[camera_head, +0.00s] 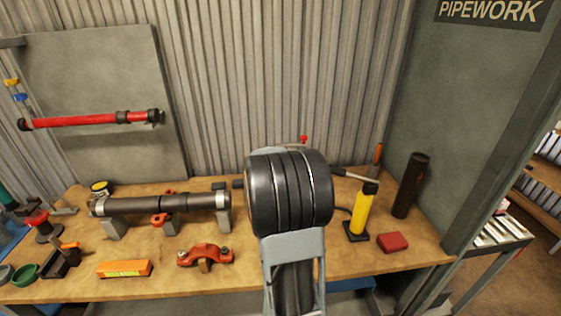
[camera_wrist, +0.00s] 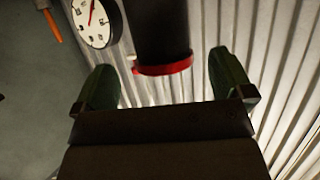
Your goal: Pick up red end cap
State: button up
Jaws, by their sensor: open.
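In the wrist view, a red band or cap (camera_wrist: 166,68) shows at the near end of a thick dark cylinder (camera_wrist: 160,28). My gripper (camera_wrist: 164,80) is open, its two green fingers on either side of the red end. I see no contact, and the gap in depth is unclear. In the head view, my arm's black rounded link hides the gripper and most of what lies behind it. A small red knob (camera_head: 303,139) shows just above that link; I cannot tell whether it is the same red part.
A round white dial (camera_wrist: 97,22) is beside the cylinder. On the bench are a grey pipe on stands (camera_head: 165,204), a red clamp (camera_head: 205,255), an orange box (camera_head: 124,268), a yellow bottle (camera_head: 361,212), a red block (camera_head: 392,242) and a black cylinder (camera_head: 410,186).

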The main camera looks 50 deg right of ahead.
jog(key=shift+x, duration=2.35)
jog(key=shift+w+r, duration=0.1)
jog(key=shift+w, duration=0.05)
jog(key=shift+a, duration=0.1)
jog(key=c, duration=1.1)
